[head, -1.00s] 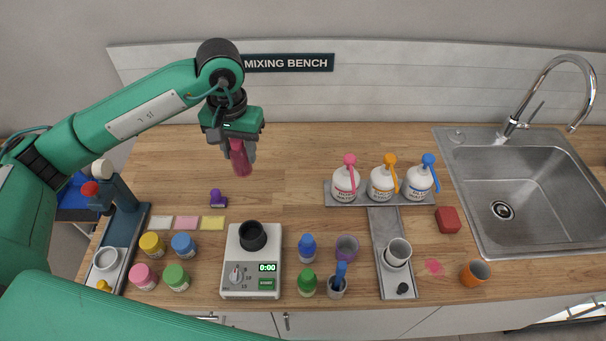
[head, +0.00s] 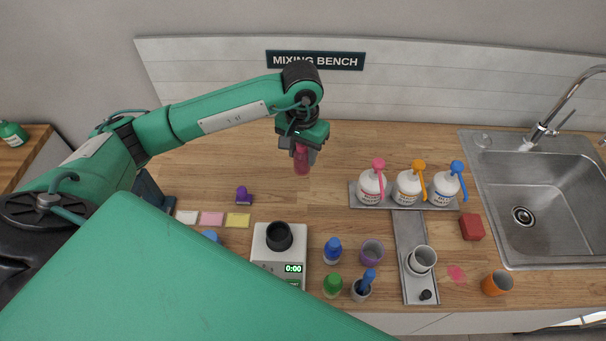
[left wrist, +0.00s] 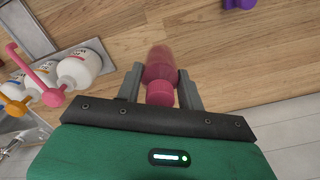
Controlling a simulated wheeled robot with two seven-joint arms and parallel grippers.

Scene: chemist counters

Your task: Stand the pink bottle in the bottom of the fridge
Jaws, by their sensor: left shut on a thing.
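The pink bottle (head: 302,161) hangs below my left gripper (head: 302,146) in the head view, above the back part of the wooden bench. In the left wrist view the bottle (left wrist: 159,68) sits between the two fingers of my left gripper (left wrist: 160,92), which is shut on it near its cap. The bottle is clear of the bench top. The fridge is not in view. My right gripper is not in view.
A rack holds several pump bottles (head: 408,188) right of the held bottle. A scale with a black cup (head: 279,236), a purple object (head: 243,195) and small bottles stand in front. A sink (head: 535,200) is at the right. A green bottle (head: 12,133) stands on another counter at far left.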

